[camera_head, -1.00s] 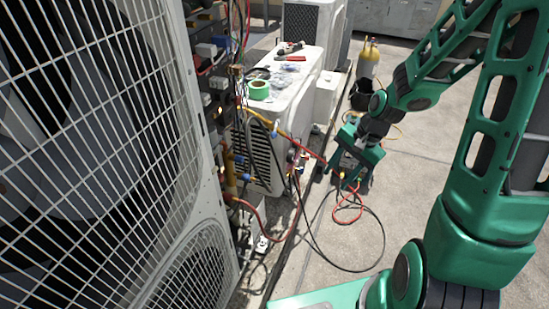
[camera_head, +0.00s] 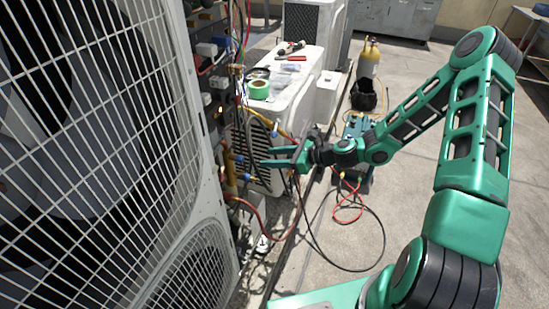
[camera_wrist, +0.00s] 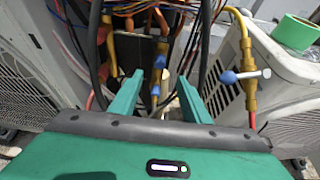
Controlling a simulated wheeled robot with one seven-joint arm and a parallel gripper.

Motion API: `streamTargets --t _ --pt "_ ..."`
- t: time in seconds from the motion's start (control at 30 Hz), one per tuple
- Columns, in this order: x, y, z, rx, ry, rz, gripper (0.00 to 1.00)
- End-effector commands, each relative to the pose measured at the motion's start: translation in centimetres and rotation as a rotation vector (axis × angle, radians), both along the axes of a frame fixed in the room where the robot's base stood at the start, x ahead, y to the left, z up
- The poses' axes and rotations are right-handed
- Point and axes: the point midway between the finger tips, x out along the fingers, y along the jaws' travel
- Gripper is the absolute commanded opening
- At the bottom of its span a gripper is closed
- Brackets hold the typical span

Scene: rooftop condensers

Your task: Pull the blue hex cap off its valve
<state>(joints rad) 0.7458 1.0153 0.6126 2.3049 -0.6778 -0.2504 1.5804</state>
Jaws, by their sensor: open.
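Small blue parts sit on the brass valves of the open condenser. In the head view one blue part (camera_head: 238,158) is at the upper valve and another blue part (camera_head: 247,177) is just below it. In the wrist view a small blue piece (camera_wrist: 156,90) shows on brass pipework between my fingers, farther off. I cannot make out which is the hex cap. My gripper (camera_head: 266,156) is open and empty, its fingers pointing left toward the valves, apart from them. In the wrist view the open fingertips (camera_wrist: 160,79) frame the brass pipes.
A blue-handled brass valve (camera_wrist: 228,77) with a yellow hose stands right of my fingers. Hoses and wires hang around the valves. A second white condenser (camera_head: 300,80) carries green tape (camera_head: 259,88) and tools.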

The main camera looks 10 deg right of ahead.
Motion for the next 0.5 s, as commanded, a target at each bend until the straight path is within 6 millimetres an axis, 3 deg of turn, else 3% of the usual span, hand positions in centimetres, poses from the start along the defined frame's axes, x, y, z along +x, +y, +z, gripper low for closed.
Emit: streamTargets --t 0.5 --pt "3.7 5.6 -2.7 0.004 0.000 0.000 0.43"
